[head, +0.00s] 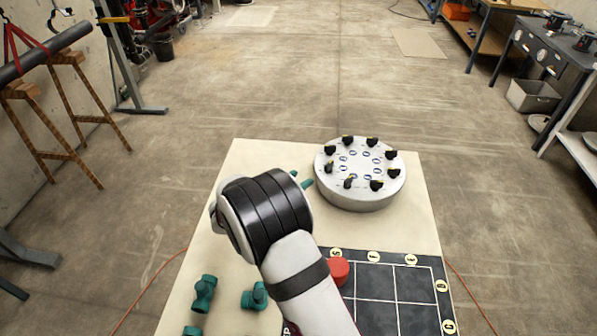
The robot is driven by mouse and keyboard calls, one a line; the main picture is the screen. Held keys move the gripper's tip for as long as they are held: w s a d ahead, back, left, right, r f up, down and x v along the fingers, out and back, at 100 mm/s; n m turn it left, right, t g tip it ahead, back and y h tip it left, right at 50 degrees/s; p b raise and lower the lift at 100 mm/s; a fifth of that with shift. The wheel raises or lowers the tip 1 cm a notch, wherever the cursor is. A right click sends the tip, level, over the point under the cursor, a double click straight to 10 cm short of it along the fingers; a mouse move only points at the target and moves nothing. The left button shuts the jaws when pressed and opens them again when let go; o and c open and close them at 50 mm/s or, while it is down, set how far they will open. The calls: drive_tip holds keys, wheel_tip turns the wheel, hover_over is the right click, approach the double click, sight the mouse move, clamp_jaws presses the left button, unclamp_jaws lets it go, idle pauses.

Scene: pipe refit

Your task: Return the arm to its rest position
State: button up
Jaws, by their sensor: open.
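My arm reaches up from the bottom of the head view over the light table (260,155). Its black-banded wrist hides the middle left of the tabletop. My gripper's fingers are hidden behind the wrist, so I cannot see what they are near. Teal pipe fittings stand at the lower left: one (204,294) near the left edge, another (255,297) beside my arm, and part of a third (192,331) at the picture's bottom. Small teal parts (306,183) show just past the wrist, mostly hidden.
A round white turntable (361,200) with several black knobs stands at the table's back right. A dark gridded board (375,315) with lettered discs lies front right. A red round piece (338,270) sits at its corner, beside my arm. The table's back left is bare.

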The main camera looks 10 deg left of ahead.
wheel_tip(320, 180, up, 7)
drive_tip(key=w+y, duration=0.2)
drive_tip(key=y, duration=0.3)
drive_tip(key=s+d+r+n+g+y, duration=0.1)
drive_tip(key=s+r+g+y, duration=0.15)
drive_tip(key=s, duration=0.35)
drive_tip(key=s+r+n+g+y, duration=0.1)
drive_tip(key=s+r+y, duration=0.15)
drive_tip(key=s, duration=0.25)
drive_tip(key=s+d+f+g, duration=0.1)
drive_tip(key=s+d+g, duration=0.3)
drive_tip(key=s, duration=1.1)
drive_tip(key=s+d+f+m+g+h, duration=0.1)
drive_tip(key=s+d+g, duration=0.3)
drive_tip(key=s+d, duration=0.4)
drive_tip(key=s+f, duration=0.1)
drive_tip(key=s, duration=0.5)
drive_tip(key=shift+s+d+f+m, duration=0.2)
drive_tip(key=shift+s+m, duration=0.1)
drive_tip(key=shift+s, duration=0.1)
drive_tip(key=shift+g, duration=0.25)
